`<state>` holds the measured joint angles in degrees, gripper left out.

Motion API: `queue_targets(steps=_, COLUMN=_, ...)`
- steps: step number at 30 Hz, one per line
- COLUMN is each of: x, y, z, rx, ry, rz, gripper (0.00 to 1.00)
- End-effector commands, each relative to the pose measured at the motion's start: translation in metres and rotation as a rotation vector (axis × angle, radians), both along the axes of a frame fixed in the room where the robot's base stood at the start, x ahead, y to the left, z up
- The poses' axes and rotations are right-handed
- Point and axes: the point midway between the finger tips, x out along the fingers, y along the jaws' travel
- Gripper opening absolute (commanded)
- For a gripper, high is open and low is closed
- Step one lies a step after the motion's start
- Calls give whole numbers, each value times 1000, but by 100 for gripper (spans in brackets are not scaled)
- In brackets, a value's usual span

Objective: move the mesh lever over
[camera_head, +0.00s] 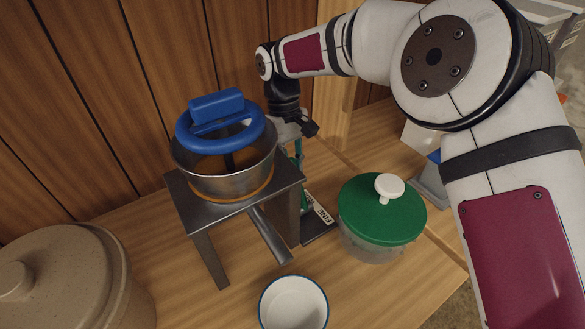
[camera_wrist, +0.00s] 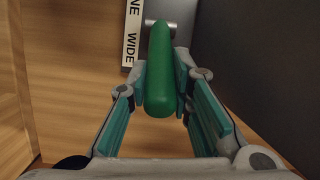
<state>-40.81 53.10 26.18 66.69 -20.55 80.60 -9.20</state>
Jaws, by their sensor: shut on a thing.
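The mesh lever (camera_wrist: 160,68) has a rounded green grip and lies between the two teal-lined fingers of my gripper (camera_wrist: 163,78) in the wrist view. The fingers are closed on its sides. A white label plate (camera_wrist: 131,35) stands to the left of the lever, with "NE" and "WIDE" readable. In the head view my gripper (camera_head: 293,140) reaches down behind the right side of the metal stand, and the lever is mostly hidden there. The label plate (camera_head: 322,210) shows "FINE" beside the stand's right leg.
A metal pot (camera_head: 225,175) with a blue handle sits on the stand (camera_head: 197,215), with a spout below. A white bowl (camera_head: 293,303), a green-lidded jar (camera_head: 372,215) and a speckled crock (camera_head: 60,275) stand around it. A wooden wall is close behind.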

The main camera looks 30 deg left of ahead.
Motion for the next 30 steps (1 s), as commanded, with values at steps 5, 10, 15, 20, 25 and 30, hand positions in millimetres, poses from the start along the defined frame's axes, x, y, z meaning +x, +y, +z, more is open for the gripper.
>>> queue_targets(steps=5, x=0, y=1, z=-1, rx=-1, ry=1, rz=1, gripper=0)
queue_targets(steps=10, x=0, y=1, z=-1, rx=-1, ry=1, rz=1, gripper=0)
queue_targets(steps=15, x=0, y=1, z=-1, rx=-1, ry=1, rz=1, gripper=29)
queue_targets(steps=20, x=0, y=0, z=-1, rx=-2, ry=1, rz=0, gripper=29)
queue_targets(steps=25, x=1, y=2, z=5, rx=-3, ry=1, rz=0, gripper=29)
queue_targets(steps=30, x=4, y=8, z=29, rx=1, ry=-2, rz=0, gripper=29)
